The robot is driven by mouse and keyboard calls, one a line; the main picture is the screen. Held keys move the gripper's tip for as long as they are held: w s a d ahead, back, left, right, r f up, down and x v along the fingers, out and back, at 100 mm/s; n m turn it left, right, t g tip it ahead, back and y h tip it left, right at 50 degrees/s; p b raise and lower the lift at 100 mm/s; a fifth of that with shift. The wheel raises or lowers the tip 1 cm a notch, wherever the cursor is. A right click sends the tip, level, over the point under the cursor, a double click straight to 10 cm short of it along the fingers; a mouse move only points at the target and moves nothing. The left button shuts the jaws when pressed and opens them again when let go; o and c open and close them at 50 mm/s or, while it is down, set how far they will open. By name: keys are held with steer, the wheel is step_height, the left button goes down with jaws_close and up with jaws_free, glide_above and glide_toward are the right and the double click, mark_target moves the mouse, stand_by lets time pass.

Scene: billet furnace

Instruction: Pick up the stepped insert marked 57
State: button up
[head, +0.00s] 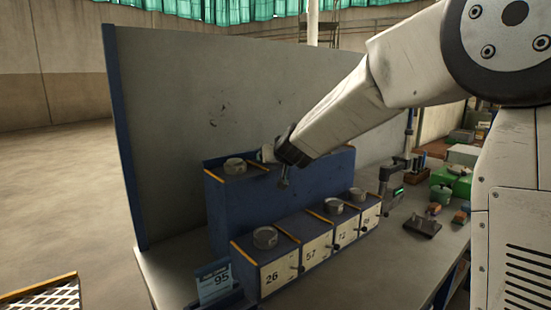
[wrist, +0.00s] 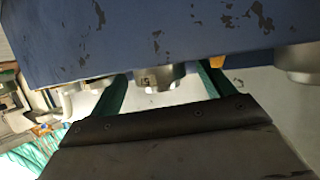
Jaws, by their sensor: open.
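A grey stepped insert (wrist: 155,77) stands on the blue rack in the wrist view, which looks upside down. It lies between the two green fingers of my gripper (wrist: 160,88) in the picture; I cannot tell how far beyond them it is. Its mark seems to begin with 5, but the rest is not readable. In the head view my gripper (head: 284,182) is open and empty by the upper step of the blue rack (head: 245,205). A lower box front (head: 311,255) reads 57, and no insert shows on its top.
Other grey inserts stand on the upper step (head: 235,166) and on lower boxes (head: 265,238), (head: 333,206), (head: 357,194). A grey panel (head: 220,90) rises behind the rack. A sign (head: 214,281) reading 95 stands at the front left. Gauges and green boxes (head: 452,180) fill the right.

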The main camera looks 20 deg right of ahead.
steer(key=shift+r, duration=0.1)
steer(key=c, duration=1.5)
steer(key=shift+r, duration=0.1)
